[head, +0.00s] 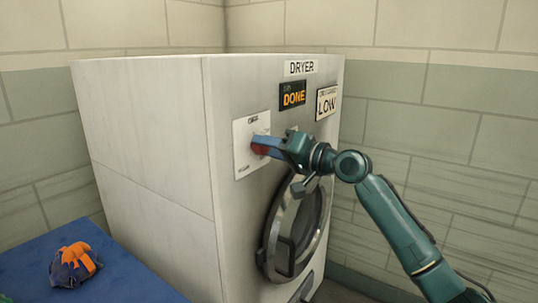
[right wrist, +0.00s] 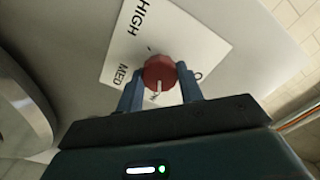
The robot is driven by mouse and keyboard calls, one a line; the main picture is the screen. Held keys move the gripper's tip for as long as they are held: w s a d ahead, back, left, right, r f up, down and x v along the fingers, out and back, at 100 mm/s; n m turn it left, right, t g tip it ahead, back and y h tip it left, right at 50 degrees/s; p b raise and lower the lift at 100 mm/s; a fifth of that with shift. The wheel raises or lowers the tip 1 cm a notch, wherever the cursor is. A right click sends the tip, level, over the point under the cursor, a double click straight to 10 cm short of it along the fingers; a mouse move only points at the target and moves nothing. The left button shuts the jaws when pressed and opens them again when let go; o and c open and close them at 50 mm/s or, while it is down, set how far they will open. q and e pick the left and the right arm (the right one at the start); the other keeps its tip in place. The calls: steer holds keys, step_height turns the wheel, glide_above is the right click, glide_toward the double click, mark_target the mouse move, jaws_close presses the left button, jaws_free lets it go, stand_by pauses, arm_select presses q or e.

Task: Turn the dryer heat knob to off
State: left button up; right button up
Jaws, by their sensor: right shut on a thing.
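The white dryer (head: 150,130) stands in the middle of the head view, with a DRYER sign on its front. Its red heat knob (right wrist: 158,71) sits on a white label plate (right wrist: 185,35), which also shows in the head view (head: 241,130). HIGH and MED are readable on the plate; a letter O shows beside the right finger, the rest hidden. The knob's white mark points down in the right wrist view, toward a small, partly hidden label between MED and the O. My right gripper (right wrist: 160,88) is shut on the knob, one blue finger on each side. My left gripper is not in view.
The round dryer door (head: 322,215) is below my right gripper. A blue surface (head: 125,272) at lower left holds an orange and dark blue bundle (head: 78,265).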

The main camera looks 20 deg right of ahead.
steer(key=shift+f+n+b, duration=0.2)
steer(key=shift+n+b, duration=0.25)
steer(key=shift+n, duration=0.55)
steer(key=n+b, duration=0.1)
steer(key=n, duration=0.2)
steer(key=shift+n+b, duration=0.4)
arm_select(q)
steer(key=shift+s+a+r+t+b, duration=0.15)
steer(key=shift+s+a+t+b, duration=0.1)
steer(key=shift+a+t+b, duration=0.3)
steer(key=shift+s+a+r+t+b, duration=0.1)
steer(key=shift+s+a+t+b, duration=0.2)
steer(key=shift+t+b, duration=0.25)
arm_select(e)
steer(key=n, duration=0.6)
steer(key=shift+r+n, duration=0.1)
steer(key=shift+n, duration=0.3)
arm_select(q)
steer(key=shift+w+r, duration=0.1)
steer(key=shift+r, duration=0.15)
arm_select(e)
steer(key=o, duration=1)
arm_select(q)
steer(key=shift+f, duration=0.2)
